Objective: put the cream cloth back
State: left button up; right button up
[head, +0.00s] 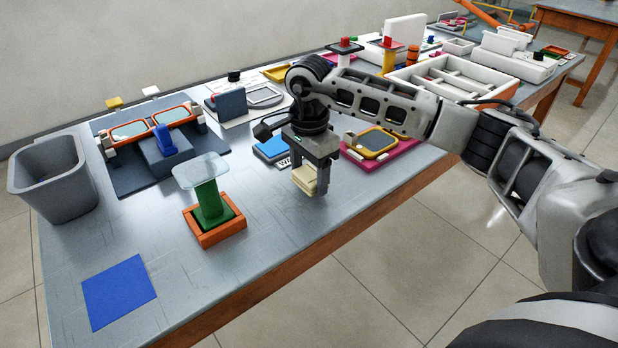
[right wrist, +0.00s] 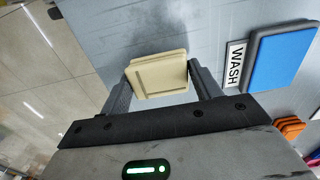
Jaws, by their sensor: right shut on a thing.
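The cream cloth (head: 306,182), a small thick folded-looking block, is between the fingers of my right gripper (head: 312,172). In the right wrist view the cloth (right wrist: 158,76) sits between both fingertips, and the right gripper (right wrist: 160,82) is shut on it. The gripper points down near the table's front edge; I cannot tell whether the cloth touches the tabletop. A blue pad (head: 271,149) lies just behind and left of the gripper. It also shows in the right wrist view (right wrist: 284,58) beside a WASH label (right wrist: 235,64). My left gripper is out of view.
A green stand with a clear plate (head: 209,205) in an orange tray stands left of the gripper. A yellow-rimmed tray (head: 377,143) is on the right. The front middle table is clear.

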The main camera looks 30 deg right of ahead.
aim_at(309, 174)
jog(key=shift+f, duration=0.85)
jog(key=shift+f, duration=0.1)
jog(key=o, duration=0.9)
jog(key=shift+r, duration=0.25)
notch_tip(309, 174, up, 12)
jog(key=shift+f+p, duration=0.1)
jog(key=shift+p, duration=0.25)
